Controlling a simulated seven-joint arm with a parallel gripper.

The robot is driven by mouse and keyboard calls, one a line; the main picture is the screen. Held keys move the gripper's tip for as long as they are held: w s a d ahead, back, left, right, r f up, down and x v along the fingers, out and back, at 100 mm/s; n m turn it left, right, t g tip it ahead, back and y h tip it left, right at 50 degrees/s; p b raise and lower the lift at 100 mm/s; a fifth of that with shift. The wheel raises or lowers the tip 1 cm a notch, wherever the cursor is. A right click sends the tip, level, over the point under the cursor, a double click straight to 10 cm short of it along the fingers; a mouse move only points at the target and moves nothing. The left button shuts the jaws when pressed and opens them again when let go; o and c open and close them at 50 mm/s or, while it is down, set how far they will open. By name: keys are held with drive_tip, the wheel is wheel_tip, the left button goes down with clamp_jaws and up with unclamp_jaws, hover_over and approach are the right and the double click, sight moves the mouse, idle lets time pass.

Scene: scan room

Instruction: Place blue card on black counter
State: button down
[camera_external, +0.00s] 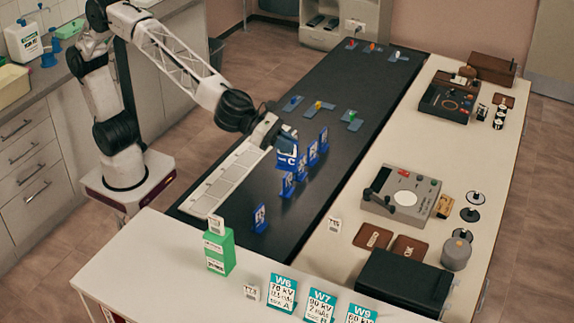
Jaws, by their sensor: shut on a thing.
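The blue card (287,160), marked with a white letter C, is held upright at the end of my arm. My gripper (284,141) is shut on its upper part, and the fingertips are partly hidden. The black counter (345,90) runs from the back to the front through the middle of the view.
Several blue upright cards (260,219) stand on the black counter nearby. Blue plates with small coloured pieces (319,107) lie farther back. A pale strip of panels (226,183) lines the left side. A green box (219,250) stands on the white front table.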

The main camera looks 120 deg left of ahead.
drive_tip(key=s+d+r+n+y, duration=0.1)
drive_tip(key=s+d, duration=0.1)
drive_tip(key=d, duration=0.9)
drive_tip(key=s+d+n+g+y, duration=0.1)
drive_tip(key=s+d+y, duration=0.15)
drive_tip(key=d, duration=0.85)
drive_tip(key=s+d+r+n, duration=0.1)
drive_tip(key=s+d, duration=0.2)
drive_tip(key=d, duration=0.8)
wheel_tip(320, 180, down, 18)
drive_tip(key=shift+a+f, duration=0.15)
drive_tip(key=shift+a, duration=0.2)
drive_tip(key=shift+w+f, duration=0.1)
drive_tip(key=shift+f, duration=0.05)
drive_tip(key=shift+f, duration=2.35)
drive_tip(key=shift+f, duration=2.5)
drive_tip(key=shift+f, duration=0.15)
